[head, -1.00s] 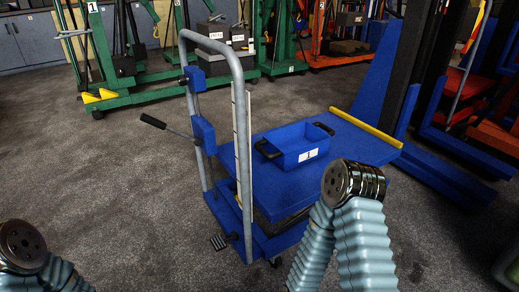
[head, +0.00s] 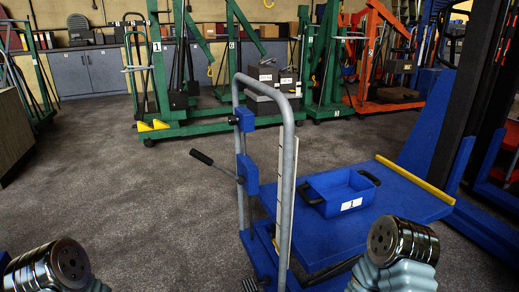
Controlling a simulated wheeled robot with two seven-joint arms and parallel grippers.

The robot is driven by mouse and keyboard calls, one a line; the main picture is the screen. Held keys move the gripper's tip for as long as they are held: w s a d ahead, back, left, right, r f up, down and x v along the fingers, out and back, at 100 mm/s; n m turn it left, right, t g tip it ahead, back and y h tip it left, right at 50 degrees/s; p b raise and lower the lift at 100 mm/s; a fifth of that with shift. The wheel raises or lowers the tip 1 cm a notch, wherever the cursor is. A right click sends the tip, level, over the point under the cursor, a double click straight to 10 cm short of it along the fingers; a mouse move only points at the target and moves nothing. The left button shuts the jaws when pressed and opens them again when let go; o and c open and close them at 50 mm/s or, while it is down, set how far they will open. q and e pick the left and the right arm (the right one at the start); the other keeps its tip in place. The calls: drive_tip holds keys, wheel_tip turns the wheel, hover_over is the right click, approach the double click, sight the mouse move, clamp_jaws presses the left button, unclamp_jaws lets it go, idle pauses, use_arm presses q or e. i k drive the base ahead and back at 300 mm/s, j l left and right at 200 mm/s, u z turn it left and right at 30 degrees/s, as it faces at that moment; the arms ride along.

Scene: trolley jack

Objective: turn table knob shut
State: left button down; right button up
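The blue lift table (head: 330,225) stands in the middle right, with a grey tubular push handle (head: 288,170) rising at its left end. A small dark knob (head: 234,120) shows on the upper blue bracket of the handle. A lever with a black grip (head: 201,157) sticks out to the left from the lower blue bracket (head: 247,174). I cannot tell which part is the table knob, or whether it is open or shut. Only parts of my two arms show at the bottom corners. Neither gripper is in view, and nothing touches the table's handle or lever.
A blue bin (head: 341,190) with black handles sits on the table top. Green hoists (head: 190,125) and an orange hoist (head: 385,100) stand behind. A tall blue and black machine (head: 470,90) stands close at the right. Grey floor (head: 120,200) is clear left of the table.

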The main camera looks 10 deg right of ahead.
sight(232, 120)
drive_tip(key=i+j, duration=0.25)
drive_tip(key=j, duration=0.15)
drive_tip(key=i+j, duration=0.2)
drive_tip(key=j, duration=0.15)
drive_tip(key=i+j+z, duration=0.1)
drive_tip(key=i+j, duration=0.15)
drive_tip(key=j, duration=0.15)
drive_tip(key=i+j, duration=0.2)
drive_tip(key=j, duration=0.2)
drive_tip(key=i+j+z, duration=0.1)
drive_tip(key=j, duration=0.25)
drive_tip(key=i, duration=0.1)
